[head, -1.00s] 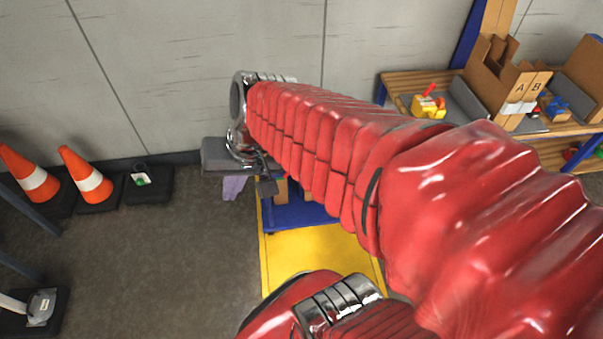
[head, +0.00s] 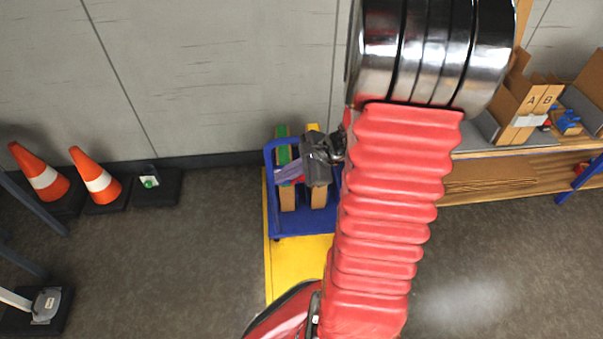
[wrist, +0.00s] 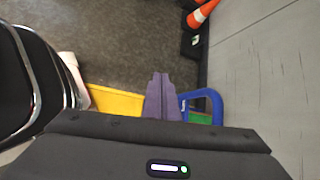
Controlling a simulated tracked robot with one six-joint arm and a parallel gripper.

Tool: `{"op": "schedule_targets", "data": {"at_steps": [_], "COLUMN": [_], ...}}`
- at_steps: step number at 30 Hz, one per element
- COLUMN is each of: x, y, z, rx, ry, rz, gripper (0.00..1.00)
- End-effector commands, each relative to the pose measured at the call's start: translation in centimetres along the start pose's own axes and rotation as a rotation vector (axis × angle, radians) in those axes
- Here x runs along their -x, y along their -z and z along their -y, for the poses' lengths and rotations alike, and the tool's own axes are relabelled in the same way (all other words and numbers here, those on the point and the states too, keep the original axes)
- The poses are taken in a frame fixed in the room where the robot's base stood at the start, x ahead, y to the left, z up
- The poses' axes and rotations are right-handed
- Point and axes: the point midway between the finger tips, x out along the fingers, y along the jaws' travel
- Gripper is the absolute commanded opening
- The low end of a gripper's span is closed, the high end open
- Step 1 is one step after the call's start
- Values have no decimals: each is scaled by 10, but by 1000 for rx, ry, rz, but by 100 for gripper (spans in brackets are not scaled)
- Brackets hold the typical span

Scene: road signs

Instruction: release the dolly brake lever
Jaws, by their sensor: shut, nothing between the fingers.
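The blue dolly (head: 300,222) stands on a yellow floor patch (head: 290,268) by the wall, with upright boards in it, one topped green (head: 282,131) and one yellow. Its blue handle frame (wrist: 213,98) shows at the right of the fingers in the wrist view. My gripper (head: 281,175) has purple fingers, shut and empty, across the upper left part of the dolly in the head view. The fingertips also show in the wrist view (wrist: 160,76). I cannot make out the brake lever; a small red bit shows beside the fingers. My arm hides the dolly's right side.
Two orange cones (head: 95,177) stand on the left by the wall, beside a black base with a green part (head: 150,182). A wooden bench (head: 520,165) with cardboard boxes (head: 530,105) is on the right. The floor left of the dolly is clear.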

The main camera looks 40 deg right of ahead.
Motion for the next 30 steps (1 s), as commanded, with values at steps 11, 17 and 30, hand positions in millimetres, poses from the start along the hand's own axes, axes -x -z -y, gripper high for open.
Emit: {"op": "schedule_targets", "data": {"at_steps": [11, 17, 30], "x": [-3, -1, 0], "y": [132, 194, 218], "z": [1, -14, -22], "rx": [-597, -861, -964], "ry": [219, 326, 372], "rz": [5, 3, 2], "gripper": [0, 0, 0]}}
